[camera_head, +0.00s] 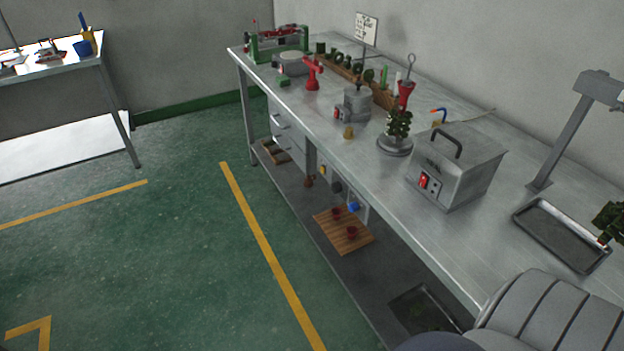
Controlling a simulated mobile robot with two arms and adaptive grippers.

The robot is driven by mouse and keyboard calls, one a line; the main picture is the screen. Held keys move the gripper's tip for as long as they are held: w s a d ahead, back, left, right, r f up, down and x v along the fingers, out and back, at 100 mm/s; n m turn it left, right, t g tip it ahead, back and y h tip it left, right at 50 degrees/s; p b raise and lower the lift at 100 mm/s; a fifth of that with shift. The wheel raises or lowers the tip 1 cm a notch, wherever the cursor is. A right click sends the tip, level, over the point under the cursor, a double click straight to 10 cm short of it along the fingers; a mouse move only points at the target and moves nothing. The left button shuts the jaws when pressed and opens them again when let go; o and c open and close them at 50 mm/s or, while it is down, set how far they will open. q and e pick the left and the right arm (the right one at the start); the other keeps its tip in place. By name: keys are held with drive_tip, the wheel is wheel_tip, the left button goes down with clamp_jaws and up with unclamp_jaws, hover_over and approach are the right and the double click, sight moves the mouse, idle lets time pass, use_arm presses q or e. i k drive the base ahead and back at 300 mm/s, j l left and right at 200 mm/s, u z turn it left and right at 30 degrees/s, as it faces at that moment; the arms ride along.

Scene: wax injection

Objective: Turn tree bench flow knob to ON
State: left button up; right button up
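The workbench (390,190) runs along the wall on the right, with several items on its top. Under its front edge are grey boxes with small knobs: a blue knob (354,206), a dark knob (337,188) and a yellow knob (322,170). I cannot tell which one is the tree bench flow knob, and their settings are too small to read. A dark green wax tree (399,124) stands upright on a round grey base (395,146) on the bench. Neither of my grippers shows in this view.
A metal box (462,172) with a red switch (423,181) sits near the bench's front edge, beside a shallow tray (563,236). A wooden mat (343,231) with red cups lies on the lower shelf. Green floor (170,240) in front is clear.

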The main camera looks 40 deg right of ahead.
sight(354, 207)
drive_tip(key=i+z, duration=0.45)
drive_tip(key=i+j+z, duration=0.3)
drive_tip(key=z, duration=0.15)
drive_tip(key=i+j+z, duration=0.4)
